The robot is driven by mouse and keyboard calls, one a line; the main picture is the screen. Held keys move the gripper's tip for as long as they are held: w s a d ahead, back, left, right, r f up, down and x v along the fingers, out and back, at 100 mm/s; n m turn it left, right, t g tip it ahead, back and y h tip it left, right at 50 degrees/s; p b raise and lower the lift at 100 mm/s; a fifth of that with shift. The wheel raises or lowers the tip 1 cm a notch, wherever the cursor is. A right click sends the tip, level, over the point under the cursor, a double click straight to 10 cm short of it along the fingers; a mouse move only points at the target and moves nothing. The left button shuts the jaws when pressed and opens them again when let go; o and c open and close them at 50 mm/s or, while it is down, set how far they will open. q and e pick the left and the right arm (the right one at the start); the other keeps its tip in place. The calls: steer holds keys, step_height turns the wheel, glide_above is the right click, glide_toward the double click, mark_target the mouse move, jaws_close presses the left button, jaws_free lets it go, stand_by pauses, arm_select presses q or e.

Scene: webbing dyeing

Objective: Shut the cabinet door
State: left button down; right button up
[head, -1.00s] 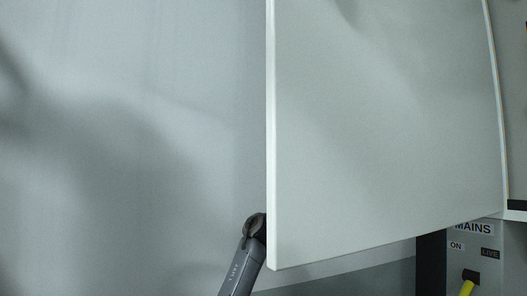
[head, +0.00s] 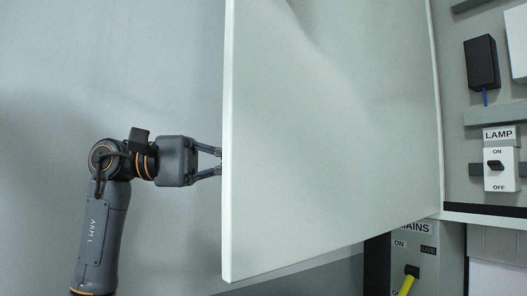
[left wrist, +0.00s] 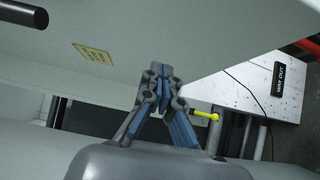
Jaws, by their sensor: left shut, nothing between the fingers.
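The cabinet door (head: 330,140) is a large pale grey-white panel standing open in the middle of the head view. Its free edge (head: 228,150) is on the left, and its right edge borders the cabinet inside. My left gripper (head: 218,160) is just left of the free edge, fingers pointing right. The fingertips reach the edge in the picture and may be partly behind it; I cannot tell whether they touch. In the left wrist view the fingers (left wrist: 160,72) are together with nothing between them. My right gripper is not in view.
A plain grey wall (head: 100,60) is on the left. The left wrist view shows a yellow label (left wrist: 93,53) and a "WAY OUT" sign (left wrist: 280,79).

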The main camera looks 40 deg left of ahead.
mark_target(265, 162)
arm_select(q)
steer(key=d, duration=0.2)
steer(key=s+d+p, duration=0.1)
steer(key=d, duration=0.1)
steer(key=shift+d, duration=0.15)
steer(key=shift+w, duration=0.15)
